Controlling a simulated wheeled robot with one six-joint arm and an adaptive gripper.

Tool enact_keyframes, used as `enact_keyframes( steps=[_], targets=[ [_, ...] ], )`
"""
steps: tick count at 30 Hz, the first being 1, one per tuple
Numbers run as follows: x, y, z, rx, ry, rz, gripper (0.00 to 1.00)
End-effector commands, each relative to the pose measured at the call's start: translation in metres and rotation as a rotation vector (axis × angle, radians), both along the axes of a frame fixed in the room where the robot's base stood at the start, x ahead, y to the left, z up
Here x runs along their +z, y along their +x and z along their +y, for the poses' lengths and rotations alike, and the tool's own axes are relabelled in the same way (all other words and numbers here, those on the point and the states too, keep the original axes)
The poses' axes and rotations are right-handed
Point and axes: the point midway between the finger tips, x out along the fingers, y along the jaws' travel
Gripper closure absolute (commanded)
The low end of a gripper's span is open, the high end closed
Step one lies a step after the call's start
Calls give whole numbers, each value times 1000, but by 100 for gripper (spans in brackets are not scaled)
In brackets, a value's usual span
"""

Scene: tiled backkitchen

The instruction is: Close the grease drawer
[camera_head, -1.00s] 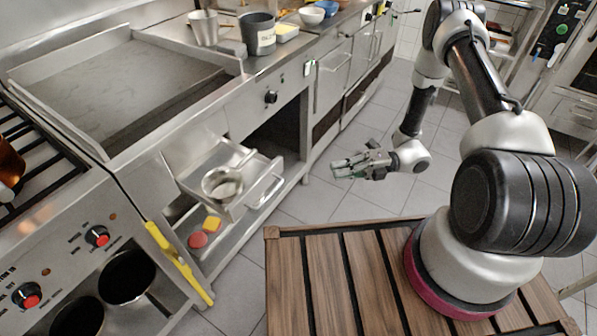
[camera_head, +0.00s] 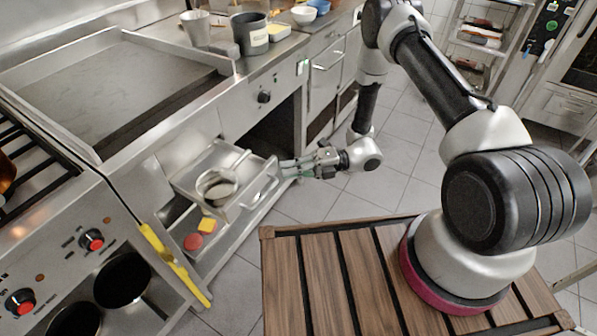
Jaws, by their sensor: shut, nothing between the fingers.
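The grease drawer (camera_head: 193,170) is a steel tray pulled out from under the griddle, with a bar handle (camera_head: 262,190) on its front. A small round steel pan (camera_head: 217,188) sits in it. My gripper (camera_head: 284,170) is shut and empty, with its fingers pointing left at the drawer front, close to the far end of the handle. I cannot tell whether the fingertips touch the handle.
A lower shelf under the drawer holds a yellow piece (camera_head: 207,225) and a red piece (camera_head: 193,242). A yellow bar (camera_head: 173,262) stands at its left. The griddle (camera_head: 100,95) is above. Tiled floor (camera_head: 310,200) lies clear before the drawer.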

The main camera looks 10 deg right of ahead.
Motion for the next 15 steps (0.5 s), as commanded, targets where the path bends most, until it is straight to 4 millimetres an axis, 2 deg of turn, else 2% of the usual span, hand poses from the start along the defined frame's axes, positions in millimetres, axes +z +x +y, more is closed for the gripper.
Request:
enact_keyframes(
  steps=[11, 15],
  targets=[
    [0, 1, 1, 0, 0, -1, 100],
    [0, 6, 7, 2, 0, -3, 100]
  ],
)
